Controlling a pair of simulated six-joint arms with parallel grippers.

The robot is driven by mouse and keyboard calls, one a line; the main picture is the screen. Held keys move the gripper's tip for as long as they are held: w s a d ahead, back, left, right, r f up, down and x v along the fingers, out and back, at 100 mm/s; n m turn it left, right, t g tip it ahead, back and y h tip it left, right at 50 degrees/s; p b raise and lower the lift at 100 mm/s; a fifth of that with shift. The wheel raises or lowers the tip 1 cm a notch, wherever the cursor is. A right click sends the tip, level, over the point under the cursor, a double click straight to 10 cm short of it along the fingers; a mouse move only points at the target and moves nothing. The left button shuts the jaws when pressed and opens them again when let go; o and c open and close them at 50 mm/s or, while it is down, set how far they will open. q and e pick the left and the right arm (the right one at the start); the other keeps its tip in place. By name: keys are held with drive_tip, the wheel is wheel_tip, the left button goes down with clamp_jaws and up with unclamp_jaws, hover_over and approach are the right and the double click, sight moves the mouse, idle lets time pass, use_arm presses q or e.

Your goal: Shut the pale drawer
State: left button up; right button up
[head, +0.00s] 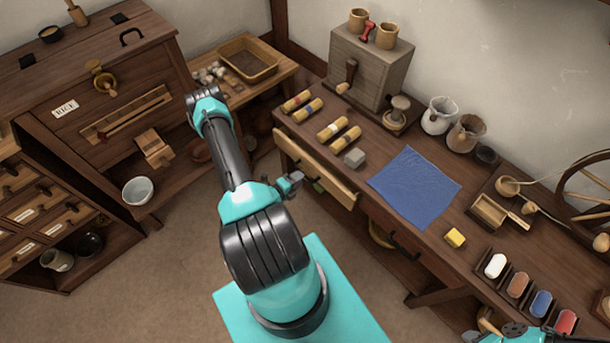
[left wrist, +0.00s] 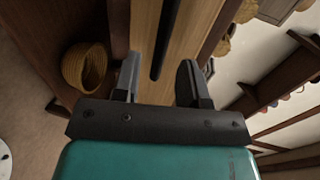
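The pale drawer (head: 343,190) is in the near side of the bench at centre in the head view; its light wooden front stands out from the bench edge. In the left wrist view, the pale front (left wrist: 185,35) carries a long dark handle (left wrist: 163,40). My left gripper (head: 292,184) is close in front of the drawer. In the left wrist view its two fingers (left wrist: 160,80) are apart, with the handle ahead between them and nothing visibly gripped. My right gripper (head: 492,329) is at the bottom right edge of the head view, partly cut off.
The bench top holds a blue cloth (head: 414,186), several rolls, a grey block (head: 354,158) and a yellow block (head: 455,238). A round basket (left wrist: 86,66) is left of the fingers in the wrist view. Bare floor (head: 160,275) lies left of my base.

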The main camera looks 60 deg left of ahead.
use_arm(q)
drive_tip(key=shift+x, duration=2)
drive_tip(key=shift+c, duration=0.2)
clamp_jaws()
